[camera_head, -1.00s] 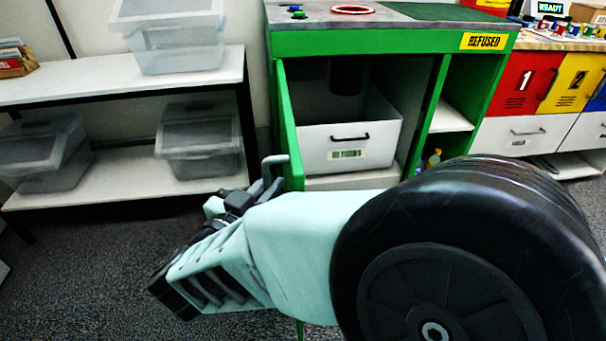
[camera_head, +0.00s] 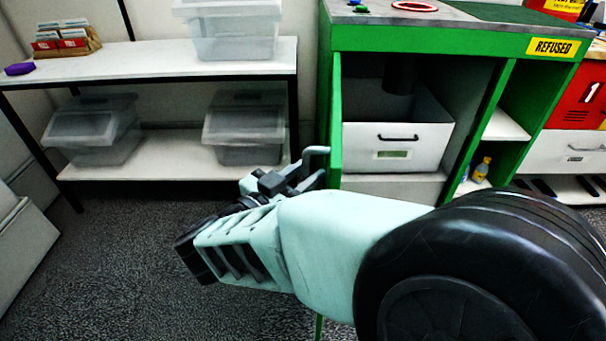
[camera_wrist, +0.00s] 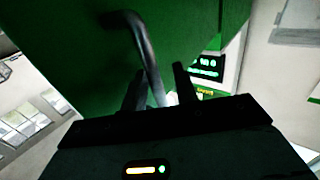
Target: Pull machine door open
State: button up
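The green machine door (camera_head: 336,120) stands swung out from the left side of the green cabinet, seen nearly edge-on in the head view. The cabinet interior is exposed. A grey bar handle (camera_head: 317,152) sticks out from the door's outer face. My gripper (camera_head: 292,183) is at this handle, left of the door. In the wrist view, the handle (camera_wrist: 146,45) runs down between the two dark fingers of my gripper (camera_wrist: 160,88), against the green door face (camera_wrist: 80,60). A gap shows between the handle and the right finger, so the fingers look open around it.
A white drawer-like bin (camera_head: 390,150) sits inside the cabinet. A white shelf (camera_head: 180,168) with clear lidded boxes (camera_head: 245,128) stands at left, close to my gripper. Bottles (camera_head: 481,170) stand in the cabinet's right compartment. Grey floor (camera_head: 110,260) is free at lower left.

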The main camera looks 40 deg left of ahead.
jog(key=s+d, duration=0.1)
jog(key=s, duration=1.6)
jog(key=shift+s+d, duration=0.2)
jog(key=shift+d, duration=0.05)
